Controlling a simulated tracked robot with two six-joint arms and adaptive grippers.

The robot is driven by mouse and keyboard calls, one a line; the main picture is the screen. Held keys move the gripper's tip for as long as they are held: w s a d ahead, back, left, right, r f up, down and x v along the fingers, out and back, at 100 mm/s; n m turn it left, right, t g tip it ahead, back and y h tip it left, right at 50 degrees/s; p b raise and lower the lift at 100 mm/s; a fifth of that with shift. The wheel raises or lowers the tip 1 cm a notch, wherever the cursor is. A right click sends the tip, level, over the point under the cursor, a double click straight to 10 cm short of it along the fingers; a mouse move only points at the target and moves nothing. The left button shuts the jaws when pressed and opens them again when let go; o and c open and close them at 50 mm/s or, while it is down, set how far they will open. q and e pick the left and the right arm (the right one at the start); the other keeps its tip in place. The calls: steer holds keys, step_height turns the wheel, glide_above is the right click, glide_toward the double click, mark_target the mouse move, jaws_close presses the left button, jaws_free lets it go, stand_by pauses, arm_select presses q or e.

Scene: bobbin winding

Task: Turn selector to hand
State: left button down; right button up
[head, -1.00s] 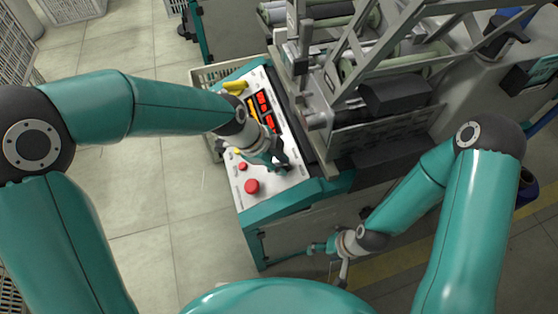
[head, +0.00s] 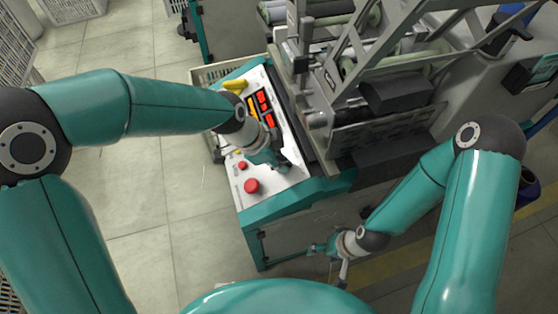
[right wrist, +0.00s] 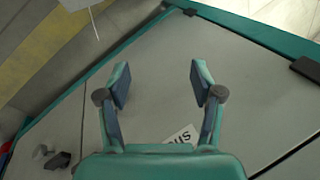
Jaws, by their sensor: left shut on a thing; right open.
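The white control panel (head: 288,182) is on the sloped top of the teal machine, with lit red displays (head: 263,101), a large red button (head: 252,186) and a smaller red button (head: 242,165). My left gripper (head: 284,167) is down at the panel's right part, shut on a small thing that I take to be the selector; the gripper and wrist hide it. My right gripper (right wrist: 160,82) is open and empty, in front of the machine's grey side panel (right wrist: 240,75). In the head view it hangs low beside the machine front (head: 334,249).
A yellow item (head: 235,85) lies at the panel's far end, by a pale crate (head: 203,75). The metal frame and rollers (head: 385,55) rise right of the panel. Open floor (head: 150,190) lies to the left.

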arm_select(q)
steer(key=n, duration=0.3)
steer(key=shift+n, duration=0.4)
steer(key=shift+w+n, duration=0.1)
steer(key=shift+n, duration=2.2)
steer(key=c, duration=1.2)
jaws_free()
steer(key=shift+a+r, duration=0.1)
steer(key=v, duration=1.1)
steer(key=shift+a+r, duration=0.15)
steer(key=shift+r, duration=0.2)
